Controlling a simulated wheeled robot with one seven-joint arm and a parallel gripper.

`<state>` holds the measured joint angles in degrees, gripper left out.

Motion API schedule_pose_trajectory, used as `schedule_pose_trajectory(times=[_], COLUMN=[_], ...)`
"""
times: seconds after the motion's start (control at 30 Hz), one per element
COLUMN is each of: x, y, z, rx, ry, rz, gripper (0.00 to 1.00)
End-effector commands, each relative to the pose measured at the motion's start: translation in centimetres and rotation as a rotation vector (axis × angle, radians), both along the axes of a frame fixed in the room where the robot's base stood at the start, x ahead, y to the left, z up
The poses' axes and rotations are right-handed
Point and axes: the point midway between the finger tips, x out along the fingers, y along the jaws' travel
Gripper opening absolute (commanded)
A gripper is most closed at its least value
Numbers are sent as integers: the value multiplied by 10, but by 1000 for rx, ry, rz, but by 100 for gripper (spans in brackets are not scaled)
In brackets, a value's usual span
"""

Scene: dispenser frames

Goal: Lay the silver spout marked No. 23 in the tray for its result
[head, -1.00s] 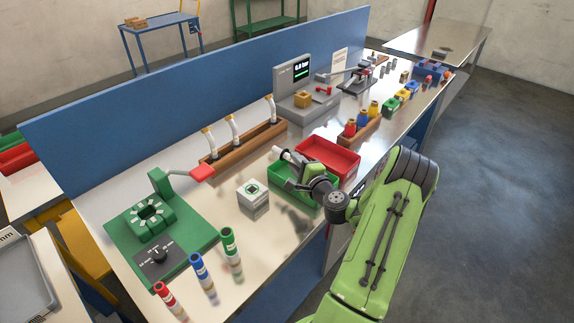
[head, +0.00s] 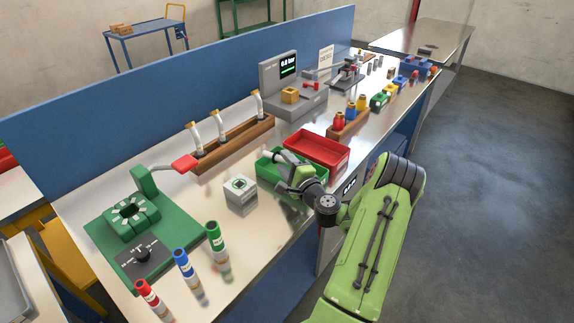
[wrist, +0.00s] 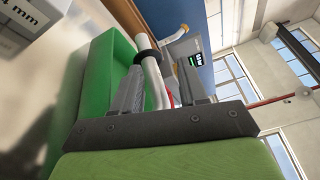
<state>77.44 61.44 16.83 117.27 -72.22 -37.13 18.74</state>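A pale, bent spout with a dark collar (wrist: 145,57) sits between the fingers of my gripper (wrist: 160,68) in the wrist view. Its number cannot be read. In the head view my gripper (head: 280,163) is low over the green tray (head: 262,176), and the spout's pale end (head: 266,155) points up-left near the tray's back rim. My gripper and wrist hide much of the tray. The red tray (head: 335,160) stands directly behind it. In the wrist view the green tray's wall (wrist: 95,75) is close beside the fingers. Neither tray's label is readable.
A grey box (head: 240,194) stands left of the green tray, and a green fixture with a red-handled lever (head: 184,163) farther left. Marked tubes (head: 215,238) line the front edge.

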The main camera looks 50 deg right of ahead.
Motion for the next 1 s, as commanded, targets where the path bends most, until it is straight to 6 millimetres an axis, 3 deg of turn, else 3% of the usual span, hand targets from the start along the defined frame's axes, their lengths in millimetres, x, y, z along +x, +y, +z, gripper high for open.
schedule_pose_trajectory(times=[0.03, 0.1, 0.43, 0.57, 0.6, 0.67, 0.9, 1.0], x=[-4, -4, -13, -42, -53, -70, -134, -140], y=[5, 6, 8, 14, 17, 21, 40, 42], z=[-39, -39, -39, -34, -32, -27, -5, 5], rx=[19, 19, 23, 24, 23, 20, 11, 6], ry=[96, 96, 95, 78, 71, 61, 12, 7], rz=[6, 7, 7, 0, -2, -4, -9, 0], gripper=[50, 55, 55, 54, 43, 54, 55, 55])
